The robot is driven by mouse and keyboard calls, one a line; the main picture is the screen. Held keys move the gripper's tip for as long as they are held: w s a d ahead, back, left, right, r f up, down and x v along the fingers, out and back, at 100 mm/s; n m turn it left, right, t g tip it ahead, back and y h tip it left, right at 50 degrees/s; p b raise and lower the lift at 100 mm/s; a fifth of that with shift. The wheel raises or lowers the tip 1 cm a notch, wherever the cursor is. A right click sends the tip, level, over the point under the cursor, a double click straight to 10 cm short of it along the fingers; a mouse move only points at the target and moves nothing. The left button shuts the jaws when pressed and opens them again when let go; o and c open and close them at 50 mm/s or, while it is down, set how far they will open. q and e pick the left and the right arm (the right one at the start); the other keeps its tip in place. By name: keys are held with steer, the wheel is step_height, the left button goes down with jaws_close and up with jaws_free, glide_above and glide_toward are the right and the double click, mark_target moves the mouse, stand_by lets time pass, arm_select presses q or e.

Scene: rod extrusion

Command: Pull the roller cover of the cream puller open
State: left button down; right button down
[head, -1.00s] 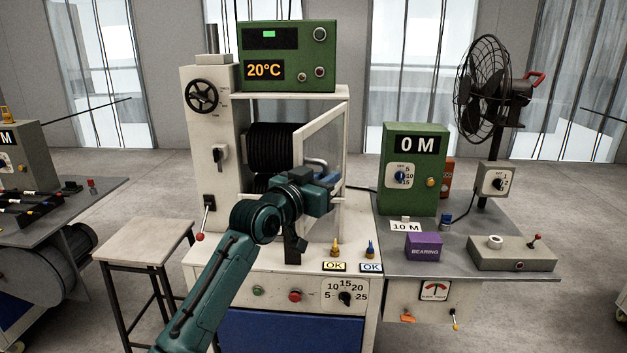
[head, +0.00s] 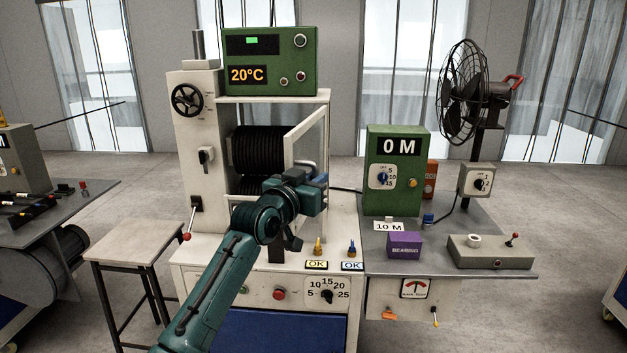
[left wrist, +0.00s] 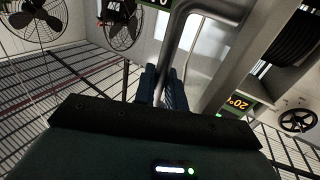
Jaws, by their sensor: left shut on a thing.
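The cream puller (head: 186,140) is a tall cream machine with black ribbed rollers (head: 258,150). Its roller cover (head: 306,126), a cream frame with a see-through pane, stands swung outward at an angle on the right of the rollers. A grey bent handle (head: 307,165) sticks out at the cover; in the left wrist view the grey tube (left wrist: 177,45) runs down between the fingers. My left gripper (head: 323,180) is in front of the cover's lower part, its blue fingers (left wrist: 160,88) shut on the handle. My arm hides the lower cover and part of the lower roller. My right gripper is out of view.
A green 20°C box (head: 270,62) sits on top. Yellow and blue small parts stand by OK labels (head: 316,265) below my gripper. A side table (head: 400,262) at right holds a green 0 M box (head: 395,180), a purple bearing box (head: 405,245) and a fan (head: 463,95). A stool (head: 136,250) stands left.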

arm_select(q)
steer(key=shift+r, duration=0.1)
steer(key=c, duration=1.6)
jaws_free()
steer(key=shift+o, duration=0.2)
steer(key=shift+s, duration=0.1)
steer(key=b+v, duration=0.2)
steer(key=v, duration=1.1)
steer(key=shift+a, duration=0.1)
steer(key=s+a+f+n+y, duration=0.1)
steer(key=s+a+f, duration=0.1)
steer(key=f, duration=0.5)
steer(key=s+a+f+n+y, duration=0.1)
steer(key=a+f, duration=0.1)
steer(key=f, duration=0.6)
steer(key=s+a+f+n+g+y, duration=0.1)
steer(key=s+a+f, duration=0.3)
steer(key=s+f, duration=0.8)
steer(key=s+a+f+g+y, duration=0.3)
steer(key=s+a+f, duration=0.2)
steer(key=s+f, duration=0.8)
steer(key=shift+a+n+y, duration=0.2)
steer(key=shift+n+y, duration=0.1)
steer(key=shift+n, duration=0.1)
